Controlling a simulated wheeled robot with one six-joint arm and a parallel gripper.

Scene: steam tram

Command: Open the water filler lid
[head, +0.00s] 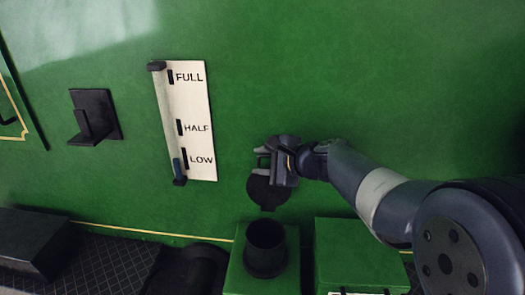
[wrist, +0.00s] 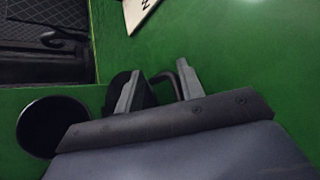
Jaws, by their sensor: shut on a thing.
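The water filler lid (head: 268,194) is a dark round disc with a small tab. In the head view it is raised in front of the green wall, above and behind the black filler neck (head: 266,262), whose mouth is uncovered. My gripper (head: 264,161) is shut on the lid's handle at its upper part. In the wrist view the handle (wrist: 164,77) is a dark bent bar between the two grey fingers (wrist: 158,88), and part of the black lid (wrist: 116,92) shows beside the left finger. The open neck (wrist: 53,125) is at left. My gripper hides the lid's hinge.
A white level gauge (head: 198,120) marked FULL, HALF and LOW and a black bracket (head: 95,116) are on the wall at left. A second green box (head: 360,255) stands right of the filler's box (head: 240,280). The wall above my gripper is clear.

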